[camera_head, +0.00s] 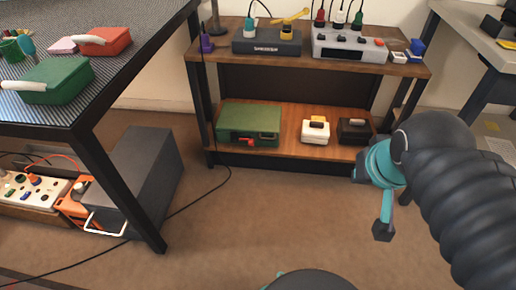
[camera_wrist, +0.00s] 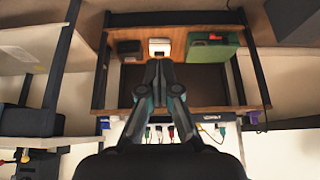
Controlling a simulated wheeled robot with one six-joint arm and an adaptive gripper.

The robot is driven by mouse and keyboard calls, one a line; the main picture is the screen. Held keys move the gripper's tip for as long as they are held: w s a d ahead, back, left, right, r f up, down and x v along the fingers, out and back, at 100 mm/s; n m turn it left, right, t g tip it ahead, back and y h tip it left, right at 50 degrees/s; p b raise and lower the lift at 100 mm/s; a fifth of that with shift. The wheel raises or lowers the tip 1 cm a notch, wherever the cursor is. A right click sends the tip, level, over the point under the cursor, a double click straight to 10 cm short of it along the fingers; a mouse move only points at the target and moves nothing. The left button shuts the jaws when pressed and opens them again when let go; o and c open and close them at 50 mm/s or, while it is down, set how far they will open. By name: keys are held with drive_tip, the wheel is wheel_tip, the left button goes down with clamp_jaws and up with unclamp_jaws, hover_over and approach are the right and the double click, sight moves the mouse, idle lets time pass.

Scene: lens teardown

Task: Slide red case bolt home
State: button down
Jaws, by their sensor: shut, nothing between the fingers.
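A red case (camera_head: 105,42) with a pale handle lies on the patterned top of the left table, at the upper left of the head view. Its bolt is too small to make out. The red case does not show in the wrist view. My gripper (camera_wrist: 158,66) is shut and empty, with its fingertips together in front of the wooden shelf unit in the wrist view. In the head view my arm reaches in from the right, well apart from the red case.
A dark grey box (camera_head: 140,175) stands under the left table. The middle floor is mostly clear.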

drive_tip(key=w+f+m+t+b, duration=0.1)
drive_tip(key=w+f+m+t, duration=0.2)
drive_tip(key=w, duration=1.4)
drive_tip(key=w+f+m+t+b, duration=0.15)
drive_tip(key=w+f, duration=0.45)
drive_tip(key=w, duration=1.2)
drive_tip(key=w+a+f+t+y+b, duration=0.1)
drive_tip(key=w+a+f+y, duration=0.1)
drive_tip(key=w+f, duration=0.3)
drive_tip(key=w+a+f+m+t+y, duration=0.1)
drive_tip(key=w+a+f+y, duration=0.1)
drive_tip(key=f, duration=0.6)
drive_tip(key=w+a+f+t+y+b, duration=0.1)
drive_tip(key=w+a+f+y, duration=0.1)
drive_tip(key=w+f, duration=0.3)
drive_tip(key=s+a+f+m+y, duration=0.1)
drive_tip(key=s+a+f+y, duration=0.2)
drive_tip(key=f, duration=0.6)
drive_tip(key=s+a+f+m+y, duration=0.2)
drive_tip(key=s+a+f+y, duration=0.1)
drive_tip(key=f, duration=0.7)
drive_tip(key=shift+s+b, duration=0.2)
drive_tip(key=shift+b, duration=0.15)
drive_tip(key=shift+m, duration=0.25)
